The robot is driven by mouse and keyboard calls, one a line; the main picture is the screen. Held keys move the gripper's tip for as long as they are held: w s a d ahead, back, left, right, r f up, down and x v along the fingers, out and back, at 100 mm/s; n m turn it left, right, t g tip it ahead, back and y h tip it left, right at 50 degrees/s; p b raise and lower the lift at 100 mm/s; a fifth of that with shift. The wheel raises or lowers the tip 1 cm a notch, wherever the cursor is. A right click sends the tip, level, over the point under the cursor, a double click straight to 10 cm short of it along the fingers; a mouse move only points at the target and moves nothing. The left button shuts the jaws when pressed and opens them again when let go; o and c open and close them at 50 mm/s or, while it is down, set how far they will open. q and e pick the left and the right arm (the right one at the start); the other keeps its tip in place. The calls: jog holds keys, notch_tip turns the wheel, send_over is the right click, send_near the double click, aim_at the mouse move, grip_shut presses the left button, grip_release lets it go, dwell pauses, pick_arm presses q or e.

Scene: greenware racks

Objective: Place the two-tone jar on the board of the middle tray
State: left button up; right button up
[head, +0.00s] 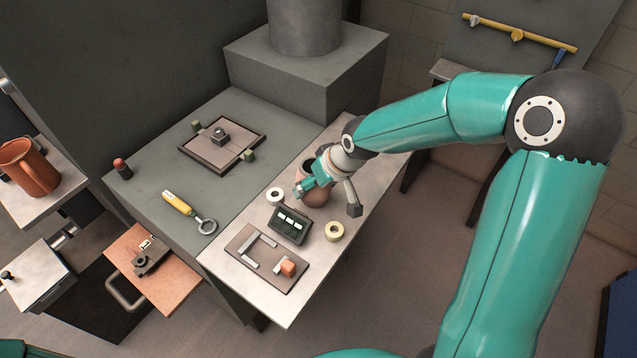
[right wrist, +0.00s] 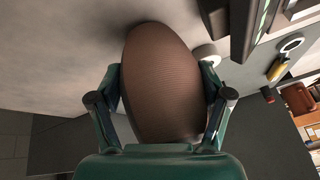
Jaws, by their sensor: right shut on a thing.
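The two-tone jar (head: 316,198), pinkish and darker brown, is at the pale bench top, partly hidden by my right gripper (head: 326,190). The gripper is shut on it, its fingers on either side. In the right wrist view the jar (right wrist: 162,85) fills the space between the fingers, its brown ridged side showing. I cannot tell whether it touches the bench. At the left are a reddish board (head: 178,283) with a dark tool on it, a pale board (head: 62,190) and another pale board (head: 35,285); which is the middle tray is unclear. My left gripper is out of view.
A red-brown jug (head: 30,168) stands on the upper pale board. The bench holds tape rolls (head: 334,232), a dark device (head: 290,224) and a brown mat (head: 245,250) with small parts. A yellow-handled tool (head: 178,203) and a framed plate (head: 195,155) lie on the grey table.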

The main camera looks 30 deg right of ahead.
jog(key=o, duration=1.5)
